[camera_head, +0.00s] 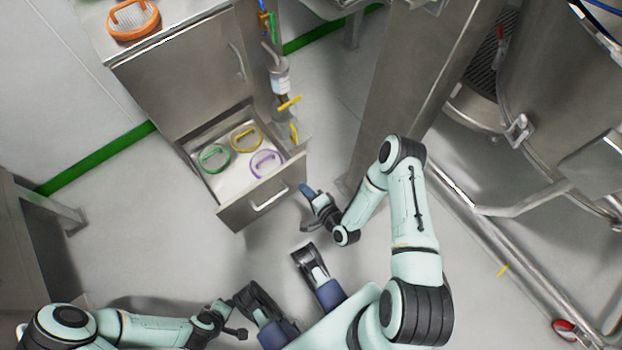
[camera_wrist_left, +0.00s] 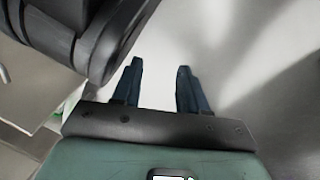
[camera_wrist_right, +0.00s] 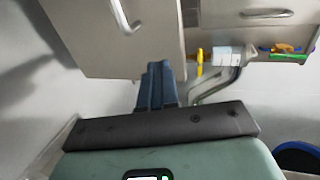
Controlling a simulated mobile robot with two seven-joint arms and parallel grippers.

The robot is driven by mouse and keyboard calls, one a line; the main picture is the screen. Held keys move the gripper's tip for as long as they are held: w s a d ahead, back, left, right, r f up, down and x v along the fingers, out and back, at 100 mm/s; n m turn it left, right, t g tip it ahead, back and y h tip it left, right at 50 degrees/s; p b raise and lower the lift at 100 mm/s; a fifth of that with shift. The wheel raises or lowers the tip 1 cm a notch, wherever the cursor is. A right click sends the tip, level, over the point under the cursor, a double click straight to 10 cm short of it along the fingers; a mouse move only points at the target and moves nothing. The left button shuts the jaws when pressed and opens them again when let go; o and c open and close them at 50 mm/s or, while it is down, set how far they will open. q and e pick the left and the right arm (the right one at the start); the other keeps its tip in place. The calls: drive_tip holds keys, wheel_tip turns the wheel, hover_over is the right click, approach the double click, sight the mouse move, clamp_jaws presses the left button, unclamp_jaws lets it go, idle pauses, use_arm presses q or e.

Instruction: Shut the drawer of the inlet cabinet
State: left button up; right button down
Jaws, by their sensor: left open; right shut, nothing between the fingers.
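The inlet cabinet (camera_head: 175,85) is a steel cabinet at the upper left of the head view. Its lower drawer (camera_head: 262,193) is pulled well out, with a bar handle (camera_head: 270,196) on its front. The drawer front (camera_wrist_right: 100,45) also shows in the right wrist view. My left gripper (camera_wrist_left: 160,65) is open and empty over bare floor, away from the drawer.
Green (camera_head: 214,158), yellow (camera_head: 246,138) and purple (camera_head: 265,164) ring-shaped items lie in the drawer. An orange round item (camera_head: 133,20) sits on the cabinet top. Piping (camera_head: 281,80) stands right of the cabinet, and a steel vessel (camera_head: 555,90) farther right. Floor before the drawer is clear.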

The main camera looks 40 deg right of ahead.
sight(287, 170)
drive_tip(key=x, duration=0.2)
drive_tip(key=b+x, duration=0.1)
drive_tip(key=x, duration=0.3)
drive_tip(key=shift+w+r+b, duration=0.25)
drive_tip(key=shift+b, duration=0.15)
use_arm(q)
drive_tip(key=s+f+g, duration=0.2)
drive_tip(key=s+f, duration=0.1)
drive_tip(key=s, duration=0.2)
drive_tip(key=shift+a+f, duration=0.3)
drive_tip(key=shift+a, duration=0.05)
use_arm(e)
drive_tip(key=shift+w, duration=0.65)
drive_tip(key=shift+a, duration=0.1)
